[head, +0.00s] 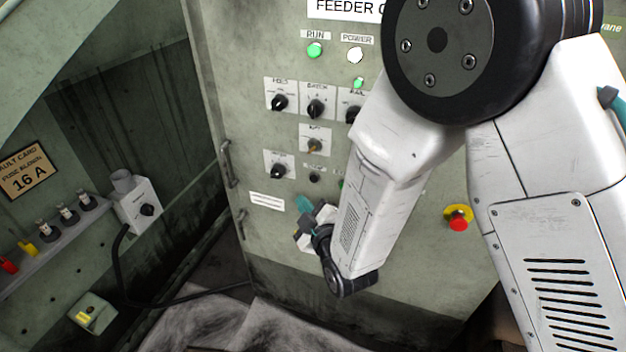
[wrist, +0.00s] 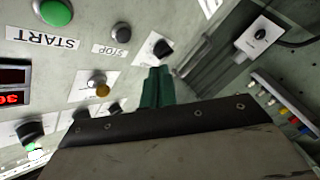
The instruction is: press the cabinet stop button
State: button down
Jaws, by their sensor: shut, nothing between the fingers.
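The stop button is a small black round button (head: 314,178) under a label on the cabinet's front panel. In the wrist view, which is upside down, the dark button (wrist: 122,31) sits beside its STOP label, left of and above my fingertips. My gripper (head: 303,203) is just below and left of the button in the head view. Its teal fingers are shut together and empty in the wrist view (wrist: 157,80). I see no contact with the button; the exact gap to the panel cannot be told.
A green START button (wrist: 56,12) is beside the stop button. Black rotary knobs (head: 278,171) sit close around. A red mushroom button on yellow (head: 459,223) is at the lower right. The cabinet door handle (head: 226,163) and a fuse shelf (head: 60,235) are at left.

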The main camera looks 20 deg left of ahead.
jog(key=shift+w+d, duration=0.2)
jog(key=shift+w, duration=2.75)
jog(key=shift+w+d, duration=0.1)
jog(key=shift+w, duration=0.35)
dwell(0.5)
jog(key=shift+s, duration=0.85)
jog(key=s, duration=0.5)
jog(key=shift+a, duration=0.3)
